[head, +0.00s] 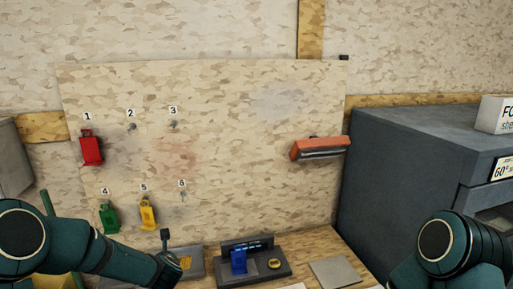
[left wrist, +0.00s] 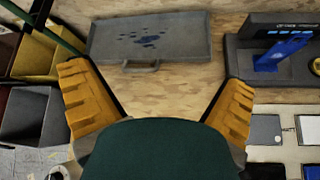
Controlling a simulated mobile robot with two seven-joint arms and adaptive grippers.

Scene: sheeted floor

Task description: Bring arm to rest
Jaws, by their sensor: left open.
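My left arm (head: 115,262) comes in low from the left in the head view, in front of the lower part of the pegboard. My left gripper (left wrist: 157,78) is open in the left wrist view, its two yellow-padded fingers wide apart. Nothing is between them but wooden bench surface. A grey flat plate (left wrist: 185,40) with dark blue spots and a handle lies beyond the fingertips, apart from them. My right arm (head: 450,245) shows only at the lower right of the head view. The right gripper is out of view.
Red (head: 91,148), green (head: 109,218) and yellow (head: 148,213) tags hang on the numbered wall board (head: 230,120). A dark stand (head: 265,277) with a blue block is on the bench. A grey cabinet (head: 400,170) stands right. Bins (left wrist: 30,118) flank the gripper's left.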

